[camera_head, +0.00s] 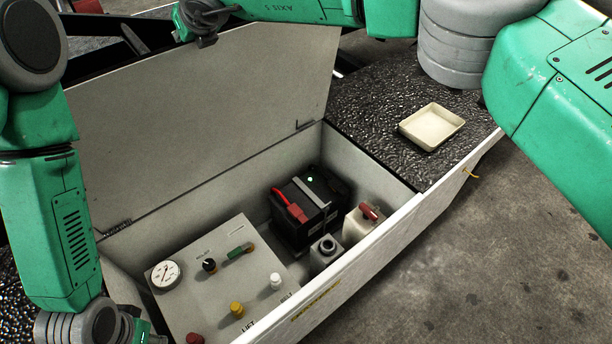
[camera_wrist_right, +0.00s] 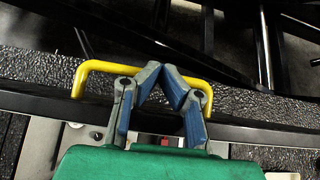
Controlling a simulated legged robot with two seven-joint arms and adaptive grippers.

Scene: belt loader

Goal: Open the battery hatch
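The grey hatch lid (camera_head: 215,110) stands raised on its hinges, leaning back from the open compartment (camera_head: 390,225). Inside is a black battery (camera_head: 312,205) with a red clamp and a green light. My right gripper (camera_head: 205,15) is at the lid's top edge. In the right wrist view, the tips of my right gripper (camera_wrist_right: 166,72) are drawn almost together at a yellow handle (camera_wrist_right: 100,67). I cannot tell if the fingers hold it. My left gripper (camera_head: 145,332) is at the bottom left, mostly cut off by the frame edge.
A panel (camera_head: 215,285) with a gauge and several knobs fills the compartment's left. A white container (camera_head: 361,222) with a red cap stands beside the battery. Floor at right is clear.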

